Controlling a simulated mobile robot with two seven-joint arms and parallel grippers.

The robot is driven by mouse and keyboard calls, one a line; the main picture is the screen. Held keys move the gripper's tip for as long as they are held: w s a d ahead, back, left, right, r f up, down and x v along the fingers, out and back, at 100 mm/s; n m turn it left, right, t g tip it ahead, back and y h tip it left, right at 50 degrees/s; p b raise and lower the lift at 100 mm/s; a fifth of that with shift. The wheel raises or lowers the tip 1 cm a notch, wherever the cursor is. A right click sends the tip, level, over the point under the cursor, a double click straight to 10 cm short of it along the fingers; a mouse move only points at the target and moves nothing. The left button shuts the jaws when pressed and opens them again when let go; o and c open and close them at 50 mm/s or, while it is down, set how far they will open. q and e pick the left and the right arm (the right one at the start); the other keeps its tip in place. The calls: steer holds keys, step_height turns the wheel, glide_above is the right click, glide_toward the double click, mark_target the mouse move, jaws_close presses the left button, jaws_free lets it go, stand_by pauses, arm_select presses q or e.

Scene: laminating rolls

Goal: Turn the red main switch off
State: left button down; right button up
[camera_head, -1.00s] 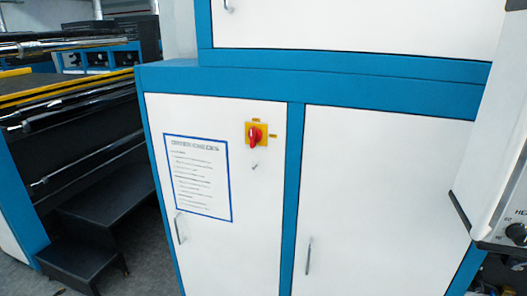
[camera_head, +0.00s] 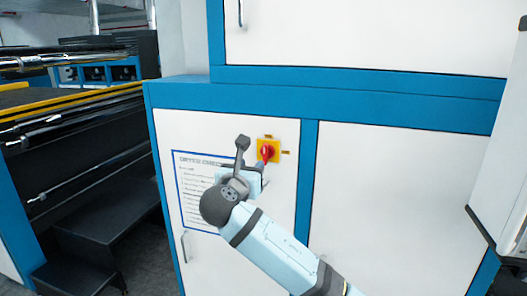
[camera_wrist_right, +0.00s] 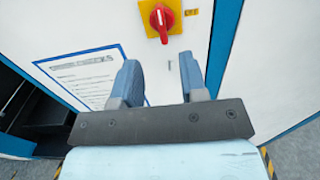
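The red main switch (camera_head: 267,151) is a red knob on a yellow plate on the white cabinet door. It also shows at the top of the right wrist view (camera_wrist_right: 161,19), its knob roughly upright. My right gripper (camera_head: 252,157) is in front of the door, just left of the switch in the head view. In the right wrist view its two fingers (camera_wrist_right: 158,80) are spread apart with nothing between them, and the switch lies beyond the fingertips. Whether a finger touches the knob cannot be told from the head view. My left gripper is not in view.
A blue-framed notice (camera_head: 195,215) is on the same door, partly hidden by my right arm. A door handle (camera_head: 184,245) is below it. A grey-white box (camera_head: 500,165) stands out at the right. Black steps (camera_head: 95,225) and a roller machine (camera_head: 75,150) are at the left.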

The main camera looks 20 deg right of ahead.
mark_target(264, 151)
steer(key=p+x, duration=0.2)
steer(key=x, duration=0.8)
steer(key=shift+d, duration=0.1)
steer(key=shift+w+d, duration=0.3)
steer(key=shift+w, duration=0.2)
steer(key=shift+w+d, duration=0.1)
jaws_close()
